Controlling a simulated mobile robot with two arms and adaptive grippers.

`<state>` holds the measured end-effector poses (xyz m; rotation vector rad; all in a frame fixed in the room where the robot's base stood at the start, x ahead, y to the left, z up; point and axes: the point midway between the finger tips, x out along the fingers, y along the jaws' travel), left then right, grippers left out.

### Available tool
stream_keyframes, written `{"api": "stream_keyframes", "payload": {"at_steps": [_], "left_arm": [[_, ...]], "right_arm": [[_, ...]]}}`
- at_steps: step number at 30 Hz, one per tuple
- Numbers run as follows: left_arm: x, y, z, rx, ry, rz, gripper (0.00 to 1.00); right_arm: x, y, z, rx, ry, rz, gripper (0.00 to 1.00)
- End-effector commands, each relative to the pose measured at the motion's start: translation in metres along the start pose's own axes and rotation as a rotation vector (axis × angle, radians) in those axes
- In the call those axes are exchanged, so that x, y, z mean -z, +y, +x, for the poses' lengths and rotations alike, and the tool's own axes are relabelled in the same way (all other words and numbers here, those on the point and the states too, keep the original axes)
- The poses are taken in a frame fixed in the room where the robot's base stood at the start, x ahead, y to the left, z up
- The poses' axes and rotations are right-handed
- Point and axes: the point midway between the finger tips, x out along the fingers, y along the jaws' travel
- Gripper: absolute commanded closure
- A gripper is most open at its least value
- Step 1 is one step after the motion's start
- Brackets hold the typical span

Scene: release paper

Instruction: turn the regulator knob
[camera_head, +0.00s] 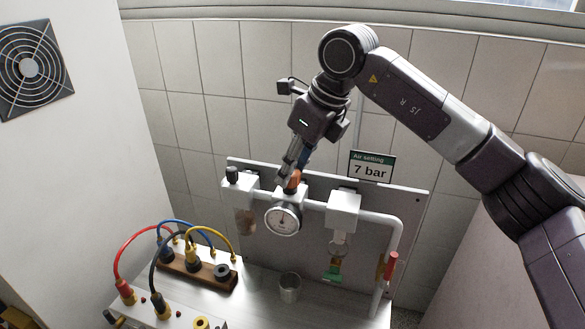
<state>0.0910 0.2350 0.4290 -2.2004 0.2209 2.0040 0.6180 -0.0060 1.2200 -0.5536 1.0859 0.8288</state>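The regulator knob (294,181) is orange and sits on top of the white regulator body, just above the round pressure gauge (282,220). My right gripper (292,172) points down at the knob from above, with its fingertips at the knob's upper part. One grey finger lies along the knob's left side and hides part of it. I cannot tell whether the fingers press on the knob or only stand around it. The sign (371,167) on the panel reads "Air setting 7 bar". The gauge needle is too small to read. My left gripper is not in view.
White pipe runs right from the regulator through a filter unit (343,208) to a red-handled valve (391,266). A metal cup (290,287) stands on the bench. Cables loop over a wooden block (208,279) at left. The grey panel (410,205) stands behind.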

Motion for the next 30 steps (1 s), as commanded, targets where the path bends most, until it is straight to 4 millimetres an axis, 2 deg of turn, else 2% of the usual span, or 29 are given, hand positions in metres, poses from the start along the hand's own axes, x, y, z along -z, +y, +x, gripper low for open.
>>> {"api": "stream_keyframes", "payload": {"at_steps": [1,3,4,14,20,30], "left_arm": [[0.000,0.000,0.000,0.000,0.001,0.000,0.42],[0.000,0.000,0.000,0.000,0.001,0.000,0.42],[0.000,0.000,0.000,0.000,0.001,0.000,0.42],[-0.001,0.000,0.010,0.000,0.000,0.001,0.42],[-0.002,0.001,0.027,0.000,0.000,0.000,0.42],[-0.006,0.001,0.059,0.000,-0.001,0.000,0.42]], "right_arm": [[0.000,0.000,0.000,0.000,0.000,0.000,0.86],[0.000,0.000,0.000,0.000,0.000,0.000,0.94],[0.000,0.000,0.000,0.000,0.000,0.000,0.95],[0.000,0.001,0.001,0.024,-0.001,0.053,0.95],[0.000,0.001,0.003,0.074,-0.003,0.167,0.95],[0.000,0.003,0.003,0.195,-0.004,0.458,0.95]]}}
